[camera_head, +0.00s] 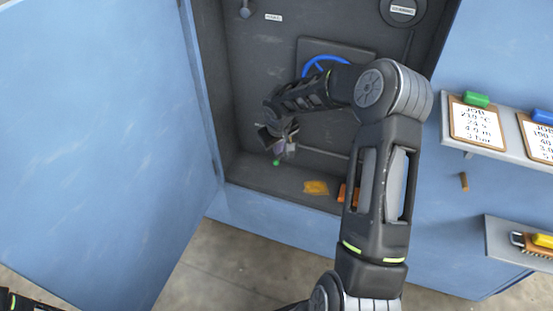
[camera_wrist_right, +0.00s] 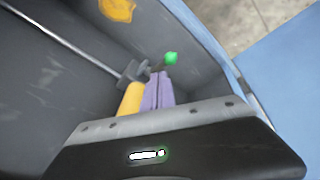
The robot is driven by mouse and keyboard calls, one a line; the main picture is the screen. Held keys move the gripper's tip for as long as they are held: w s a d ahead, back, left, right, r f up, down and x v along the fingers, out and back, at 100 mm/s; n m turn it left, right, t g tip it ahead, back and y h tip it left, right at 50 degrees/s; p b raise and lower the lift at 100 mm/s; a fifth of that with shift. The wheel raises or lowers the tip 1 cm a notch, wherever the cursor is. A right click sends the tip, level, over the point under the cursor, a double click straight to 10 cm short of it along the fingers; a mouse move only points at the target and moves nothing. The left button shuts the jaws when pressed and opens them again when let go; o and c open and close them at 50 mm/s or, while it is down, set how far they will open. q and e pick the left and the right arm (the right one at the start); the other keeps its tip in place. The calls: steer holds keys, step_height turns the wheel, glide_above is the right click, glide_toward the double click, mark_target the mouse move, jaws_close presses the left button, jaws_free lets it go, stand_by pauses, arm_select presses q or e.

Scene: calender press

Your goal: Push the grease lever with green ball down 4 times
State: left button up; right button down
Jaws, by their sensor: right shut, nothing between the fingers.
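The green ball (camera_head: 276,162) of the grease lever shows low inside the open cabinet, just below my right gripper (camera_head: 281,146). In the right wrist view the green ball (camera_wrist_right: 172,58) is just beyond the tips of the shut purple fingers (camera_wrist_right: 160,76). I cannot tell whether they touch it. The fingers hold nothing. Most of the lever's arm is hidden by the gripper. A grey bracket (camera_wrist_right: 132,73) and a yellow rounded part (camera_wrist_right: 130,98) show beside the fingers. My left gripper is not in view.
The blue cabinet door (camera_head: 95,140) stands open at the left. A blue handwheel (camera_head: 318,65) is partly behind my right arm. An orange-yellow patch (camera_head: 316,187) lies on the cabinet floor. Shelves (camera_head: 500,140) with clipboards and a brush (camera_head: 538,245) are at the right.

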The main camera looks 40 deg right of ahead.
mark_target(276, 160)
steer(key=shift+f, duration=0.1)
stand_by(0.7)
steer(key=shift+s+a+f+b, duration=0.15)
steer(key=shift+f+b, duration=0.15)
steer(key=shift+b, duration=0.25)
steer(key=shift+s+a+f+b, duration=0.2)
steer(key=shift+a+f+b, duration=0.05)
steer(key=shift+f+b, duration=0.6)
steer(key=shift+s+a+f+b, duration=0.15)
steer(key=shift+a+f+b, duration=0.1)
steer(key=shift+f+b, duration=0.6)
stand_by(1.6)
steer(key=shift+r, duration=0.15)
stand_by(0.4)
steer(key=shift+w+d+r+p, duration=0.15)
steer(key=shift+d+r+p, duration=0.05)
steer(key=shift+r+p, duration=0.4)
steer(key=shift+w+d+r+p, duration=0.25)
steer(key=shift+r+p, duration=0.2)
steer(key=shift+r, duration=0.3)
steer(key=shift+w+d+r+p, duration=0.1)
steer(key=shift+d+r+p, duration=0.1)
steer(key=shift+r+p, duration=0.4)
